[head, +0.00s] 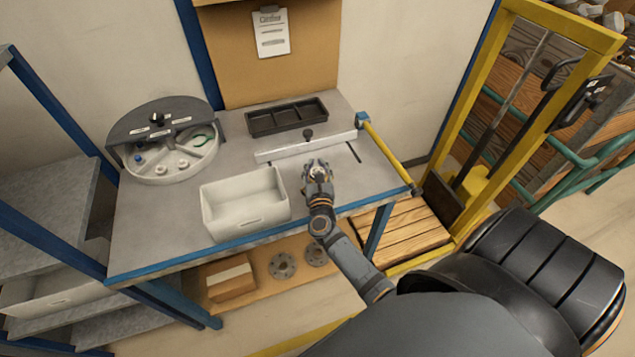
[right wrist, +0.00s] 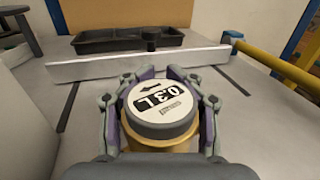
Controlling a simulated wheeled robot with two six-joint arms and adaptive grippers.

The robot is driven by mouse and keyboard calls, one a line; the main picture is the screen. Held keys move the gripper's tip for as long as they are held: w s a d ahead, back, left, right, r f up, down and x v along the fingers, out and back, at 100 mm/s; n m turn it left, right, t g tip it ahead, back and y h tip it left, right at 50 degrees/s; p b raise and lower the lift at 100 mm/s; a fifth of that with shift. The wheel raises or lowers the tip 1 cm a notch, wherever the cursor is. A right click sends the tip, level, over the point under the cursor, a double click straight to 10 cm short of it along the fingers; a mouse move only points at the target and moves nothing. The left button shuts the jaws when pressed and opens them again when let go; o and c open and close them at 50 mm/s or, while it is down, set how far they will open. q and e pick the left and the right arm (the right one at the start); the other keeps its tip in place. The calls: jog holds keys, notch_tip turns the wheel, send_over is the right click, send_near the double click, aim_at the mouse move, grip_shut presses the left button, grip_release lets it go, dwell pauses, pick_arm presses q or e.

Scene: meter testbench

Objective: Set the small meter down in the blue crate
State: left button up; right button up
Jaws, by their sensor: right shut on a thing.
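My right gripper (head: 318,172) is over the front right part of the bench, just in front of a pale bar. In the right wrist view, the right gripper (right wrist: 160,73) is shut around the small meter (right wrist: 168,108), with a finger on each side. The meter has a round grey rim, a white face marked "0.3 L" with an arrow, and a brass-coloured body. I cannot tell whether its underside touches the bench. In the head view the gripper mostly hides the meter. No blue crate shows in either view. My left gripper is out of view.
A white bin (head: 207,216) stands left of my right gripper on the grey bench (head: 145,235). The pale bar (head: 285,150) lies behind the gripper, with a dark divided tray (head: 250,122) farther back. A round sorting tray (head: 205,155) is at left.

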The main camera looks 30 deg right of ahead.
jog(key=shift+r, duration=0.1)
grip_shut()
